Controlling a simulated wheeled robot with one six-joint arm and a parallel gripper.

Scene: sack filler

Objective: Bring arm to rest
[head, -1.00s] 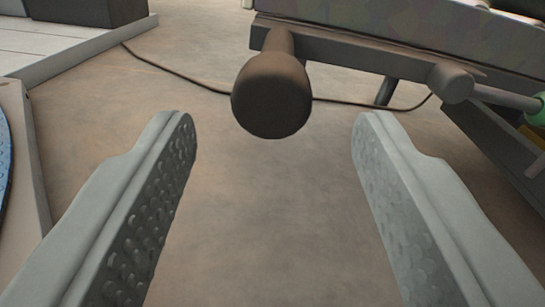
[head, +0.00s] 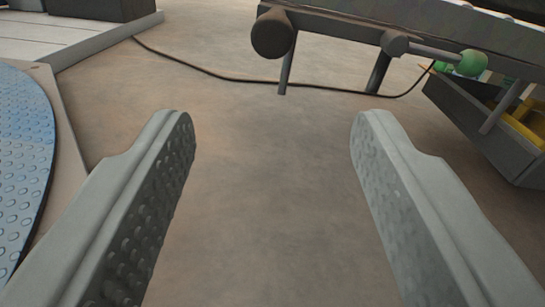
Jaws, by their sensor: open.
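My gripper (head: 268,135) is open, its two grey fingers wide apart with dimpled inner faces. Nothing is between the fingers; only bare brown floor shows there. The rest of my arm is not in view.
A conveyor-like frame (head: 350,30) with a dark roller end (head: 273,33) and a green knob (head: 470,63) stands ahead at upper right. A grey bin (head: 480,130) holds yellow items. A blue studded disc (head: 22,150) lies left. A black cable (head: 215,74) crosses the floor.

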